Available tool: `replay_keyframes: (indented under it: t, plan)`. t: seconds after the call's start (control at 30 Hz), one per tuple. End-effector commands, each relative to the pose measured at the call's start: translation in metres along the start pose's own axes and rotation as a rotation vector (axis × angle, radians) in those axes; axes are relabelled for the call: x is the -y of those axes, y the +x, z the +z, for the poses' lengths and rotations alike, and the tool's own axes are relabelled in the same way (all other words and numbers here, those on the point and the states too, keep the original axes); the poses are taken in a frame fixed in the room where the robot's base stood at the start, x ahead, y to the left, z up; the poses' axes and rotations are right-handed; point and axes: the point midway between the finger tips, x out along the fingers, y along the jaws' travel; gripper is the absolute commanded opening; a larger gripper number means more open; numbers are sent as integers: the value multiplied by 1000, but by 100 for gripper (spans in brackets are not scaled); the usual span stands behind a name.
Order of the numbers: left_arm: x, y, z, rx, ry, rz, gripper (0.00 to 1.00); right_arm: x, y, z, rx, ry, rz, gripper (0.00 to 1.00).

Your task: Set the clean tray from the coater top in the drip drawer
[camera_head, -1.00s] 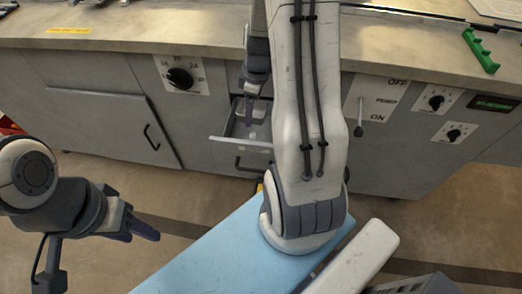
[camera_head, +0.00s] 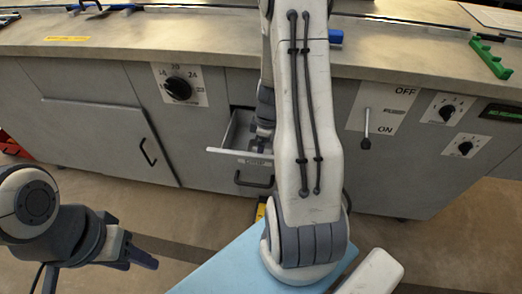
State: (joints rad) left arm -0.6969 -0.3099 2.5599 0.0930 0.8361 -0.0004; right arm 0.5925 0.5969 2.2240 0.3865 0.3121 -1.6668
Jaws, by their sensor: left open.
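The drip drawer (camera_head: 239,154) stands pulled out from the cabinet front, in the middle of the view. My right arm reaches down across the scene, and its gripper (camera_head: 258,143) is low inside the drawer opening. Its fingertips are small and partly hidden, so I cannot tell whether they are open or shut. I cannot make out the clean tray clearly; the arm and gripper cover part of the drawer's inside. My left gripper (camera_head: 142,260) is open and empty at the lower left, away from the drawer and above the floor.
The grey counter top (camera_head: 170,45) runs across the back, with a green rack (camera_head: 490,58) at right and a blue item (camera_head: 336,37) behind my right arm. A dial (camera_head: 178,88) and a lever (camera_head: 366,130) are on the front. A light blue surface (camera_head: 225,265) lies below.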

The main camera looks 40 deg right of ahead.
Motion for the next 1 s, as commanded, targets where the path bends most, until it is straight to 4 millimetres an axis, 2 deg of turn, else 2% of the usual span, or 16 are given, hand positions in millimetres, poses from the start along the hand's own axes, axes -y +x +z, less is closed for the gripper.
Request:
replay_keyframes:
  t: [0.37,0.4,0.43,0.77,0.87,1.0]
  plan:
    - [0,6,0,0,0,0,50,-1,5,0,0,0,2,34]
    - [0,5,0,0,0,0,50,-1,4,0,0,0,2,93]
    - [0,4,0,0,0,0,50,-1,4,0,0,0,2,100]
    - [0,-2,0,0,0,0,50,0,-2,0,0,0,1,100]
    - [0,-7,0,0,0,0,50,-2,-16,-1,-2,-1,5,100]
    - [-1,-16,-1,0,0,0,50,-2,-47,-1,-2,-1,8,100]
